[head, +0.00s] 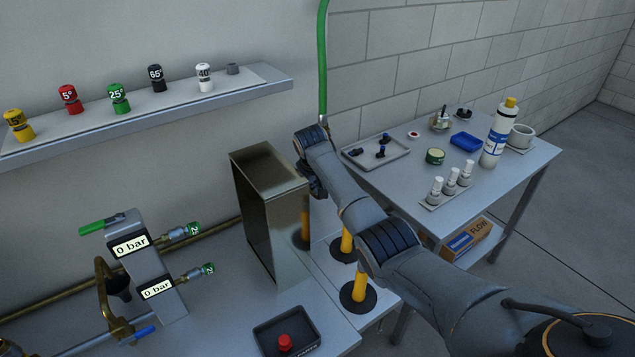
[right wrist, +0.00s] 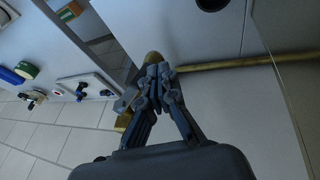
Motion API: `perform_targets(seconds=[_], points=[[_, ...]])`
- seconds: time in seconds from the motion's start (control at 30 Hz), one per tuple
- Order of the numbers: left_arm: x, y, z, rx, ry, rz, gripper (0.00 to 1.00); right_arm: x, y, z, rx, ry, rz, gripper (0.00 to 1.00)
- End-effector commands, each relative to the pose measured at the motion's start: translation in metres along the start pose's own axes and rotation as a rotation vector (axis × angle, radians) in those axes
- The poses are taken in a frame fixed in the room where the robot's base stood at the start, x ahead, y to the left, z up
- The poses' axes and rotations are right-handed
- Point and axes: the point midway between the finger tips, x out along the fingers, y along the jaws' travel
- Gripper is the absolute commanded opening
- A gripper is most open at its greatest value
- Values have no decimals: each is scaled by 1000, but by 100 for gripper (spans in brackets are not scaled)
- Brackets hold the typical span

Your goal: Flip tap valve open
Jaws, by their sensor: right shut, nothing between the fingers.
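A grey valve block (head: 140,265) with two displays reading "0 bar" stands at the lower left in the head view. A green lever (head: 100,226) sticks out at its upper left, and a blue lever (head: 144,333) is at its lower end. A brass curved fitting (head: 104,285) is beside the block. I cannot tell which lever is the tap valve. My right gripper is shut and empty in the right wrist view (right wrist: 158,88), its tips close to a brass pipe (right wrist: 225,63). My left gripper is not in view.
A tall metal box (head: 268,210) stands between the valve block and my right arm. Yellow posts (head: 360,287) stand right of it. A black tray (head: 287,335) holds a red knob. A side table (head: 500,175) carries bottles and small parts. A wall shelf (head: 215,97) holds coloured caps.

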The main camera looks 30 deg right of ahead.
Motion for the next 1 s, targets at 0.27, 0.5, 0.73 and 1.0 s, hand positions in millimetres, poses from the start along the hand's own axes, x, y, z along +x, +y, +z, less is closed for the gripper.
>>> perform_targets(seconds=[0.27,0.5,0.73,1.0], points=[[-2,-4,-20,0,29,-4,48,4,1,2,0,-2,0,0],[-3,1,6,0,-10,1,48,6,2,3,1,-2,1,0],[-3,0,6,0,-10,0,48,6,2,3,1,-2,1,0],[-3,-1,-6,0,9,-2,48,6,2,3,1,-2,1,0]])
